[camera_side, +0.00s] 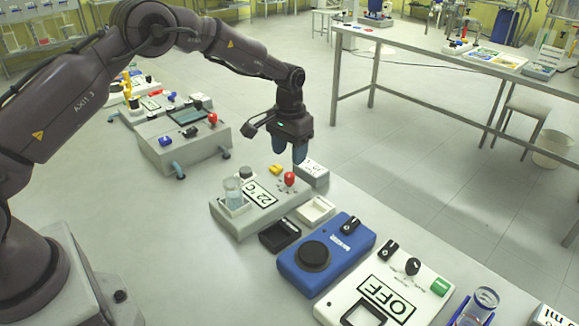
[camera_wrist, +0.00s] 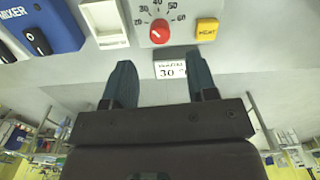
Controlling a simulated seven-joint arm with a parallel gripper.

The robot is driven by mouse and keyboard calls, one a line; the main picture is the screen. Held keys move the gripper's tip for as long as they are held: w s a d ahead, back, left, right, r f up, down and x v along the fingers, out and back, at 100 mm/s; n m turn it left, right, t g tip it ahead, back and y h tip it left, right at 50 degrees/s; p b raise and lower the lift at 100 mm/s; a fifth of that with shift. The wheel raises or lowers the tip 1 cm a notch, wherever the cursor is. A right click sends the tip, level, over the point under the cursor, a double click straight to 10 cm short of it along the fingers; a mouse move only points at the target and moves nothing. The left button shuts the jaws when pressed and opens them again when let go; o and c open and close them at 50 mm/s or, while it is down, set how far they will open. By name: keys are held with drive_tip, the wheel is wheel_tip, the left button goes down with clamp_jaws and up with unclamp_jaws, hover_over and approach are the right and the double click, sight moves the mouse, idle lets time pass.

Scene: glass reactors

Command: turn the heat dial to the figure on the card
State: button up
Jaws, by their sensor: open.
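The red heat dial (camera_wrist: 159,31) is on the grey heater unit, inside a printed scale from 20 to 60; its pointer is too small to read. In the side view the dial (camera_side: 290,179) stands beside a 22 °C display (camera_side: 262,193). The card (camera_wrist: 171,71) reads 30 °C; in the side view it lies on a small grey block (camera_side: 312,173) behind the heater. My gripper (camera_side: 300,157) points down above the block and close to the dial, empty. In the wrist view its two fingers (camera_wrist: 160,62) are apart, with the card showing between them.
A yellow HEAT button (camera_wrist: 207,29) is close to the dial. A glass beaker (camera_side: 233,193) stands on the heater (camera_side: 240,226). A white tray (camera_side: 315,210), black tray (camera_side: 280,235) and blue mixer (camera_side: 326,255) are nearby. The bench to the right of the block is bare.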

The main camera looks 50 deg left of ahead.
sight(289, 174)
wheel_tip(289, 174, up, 7)
drive_tip(key=shift+f, duration=0.2)
drive_tip(key=s+d+r+t, duration=0.1)
drive_tip(key=s+r, duration=0.4)
drive_tip(key=s, duration=0.6)
drive_tip(key=s+d+r+t, duration=0.1)
drive_tip(key=s+r+t, duration=0.1)
drive_tip(key=s+r, duration=0.4)
drive_tip(key=s+d+r+m+t, duration=0.1)
drive_tip(key=s+r, duration=0.4)
drive_tip(key=s, duration=1.1)
drive_tip(key=shift+s+d+r+t, duration=0.2)
drive_tip(key=shift+d+r+t, duration=0.1)
drive_tip(key=shift+t, duration=0.5)
